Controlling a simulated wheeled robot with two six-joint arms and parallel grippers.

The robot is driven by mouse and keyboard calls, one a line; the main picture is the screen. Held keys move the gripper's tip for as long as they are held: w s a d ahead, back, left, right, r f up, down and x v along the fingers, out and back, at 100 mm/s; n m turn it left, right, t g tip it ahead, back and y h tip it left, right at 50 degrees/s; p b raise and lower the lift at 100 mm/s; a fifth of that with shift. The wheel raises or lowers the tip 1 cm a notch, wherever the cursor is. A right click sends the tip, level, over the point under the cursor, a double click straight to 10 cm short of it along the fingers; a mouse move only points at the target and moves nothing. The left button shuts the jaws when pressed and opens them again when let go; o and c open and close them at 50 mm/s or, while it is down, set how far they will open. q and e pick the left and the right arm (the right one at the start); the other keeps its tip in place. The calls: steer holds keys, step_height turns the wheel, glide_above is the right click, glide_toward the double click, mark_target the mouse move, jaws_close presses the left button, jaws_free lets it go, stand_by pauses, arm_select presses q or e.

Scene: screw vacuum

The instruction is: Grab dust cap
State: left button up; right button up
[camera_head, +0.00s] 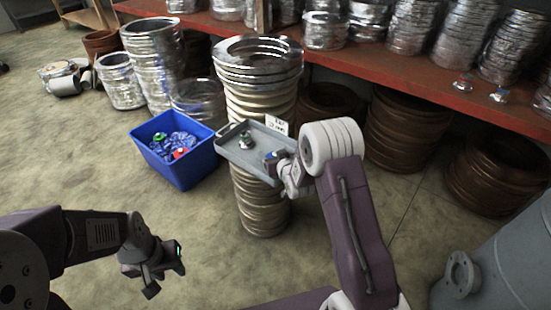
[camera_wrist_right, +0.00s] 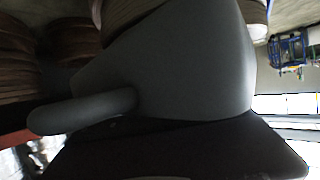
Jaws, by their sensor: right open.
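A grey tray (camera_head: 232,153) sits against the tall stack of metal rings. A small dark-green and metal piece (camera_head: 245,140) stands on it. A small blue-topped piece (camera_head: 270,156) is at the tray's right side, right by my right gripper (camera_head: 279,168). I cannot tell which piece is the dust cap, or whether the gripper touches the blue one. My right gripper is open, partly hidden by its own wrist. My left gripper (camera_head: 168,274) is open and empty over the floor at lower left. The right wrist view shows mostly a dark grey surface, with no clear cap.
A blue bin (camera_head: 180,182) holds blue, green and red pieces, left of the stack of rings (camera_head: 262,212). A red shelf (camera_head: 400,76) with silver stacks runs along the back; two small fittings (camera_head: 462,84) sit on it. A grey cylinder (camera_head: 505,262) stands lower right.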

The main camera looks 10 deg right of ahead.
steer(key=shift+s, duration=0.1)
jaws_close()
steer(key=shift+f, duration=0.1)
